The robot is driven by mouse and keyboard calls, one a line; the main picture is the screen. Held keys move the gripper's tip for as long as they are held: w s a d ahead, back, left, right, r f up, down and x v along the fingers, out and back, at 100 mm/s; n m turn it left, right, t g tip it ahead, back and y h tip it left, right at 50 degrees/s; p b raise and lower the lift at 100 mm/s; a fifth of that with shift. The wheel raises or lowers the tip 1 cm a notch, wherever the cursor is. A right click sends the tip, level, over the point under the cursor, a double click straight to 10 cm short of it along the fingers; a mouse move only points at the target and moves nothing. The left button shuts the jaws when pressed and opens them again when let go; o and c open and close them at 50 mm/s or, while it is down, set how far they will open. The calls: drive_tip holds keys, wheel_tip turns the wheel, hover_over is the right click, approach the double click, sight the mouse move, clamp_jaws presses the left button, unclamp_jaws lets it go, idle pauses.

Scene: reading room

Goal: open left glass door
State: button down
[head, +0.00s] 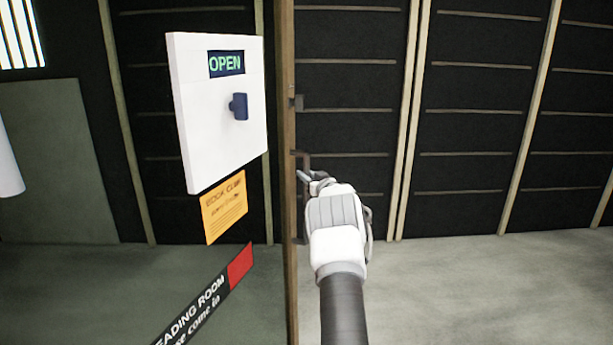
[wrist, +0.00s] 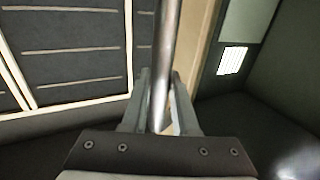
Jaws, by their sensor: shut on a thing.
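The glass door (head: 262,205) is in the head view, seen at a slant with its wooden edge post (head: 289,200) upright in the middle. Its dark handle (head: 301,153) sticks out to the right of that post. My gripper (head: 316,178) is at the handle, reaching in from the lower right. In the wrist view the handle is a round metal bar (wrist: 165,50) passing between the two fingers of my gripper (wrist: 161,82), which are shut on it. The lower part of the handle is partly hidden by my gripper in the head view.
On the glass are a white panel (head: 205,110) with an OPEN label and dark blue knob, a yellow card (head: 224,208) and a black-and-red reading room strip (head: 205,300). Dark panelled walls (head: 350,80) stand behind. The grey floor (head: 480,290) at right is clear.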

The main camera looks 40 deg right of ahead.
drive_tip(key=shift+w+a+r, duration=0.1)
drive_tip(key=shift+a, duration=0.1)
drive_tip(key=c, duration=0.7)
unclamp_jaws()
drive_tip(key=shift+d, duration=0.1)
drive_tip(key=s+a+b, duration=0.1)
drive_tip(key=s, duration=0.4)
drive_tip(key=s+a+b, duration=0.1)
drive_tip(key=s, duration=0.5)
drive_tip(key=s+a+b, duration=0.1)
drive_tip(key=s, duration=0.5)
drive_tip(key=shift+a, duration=0.15)
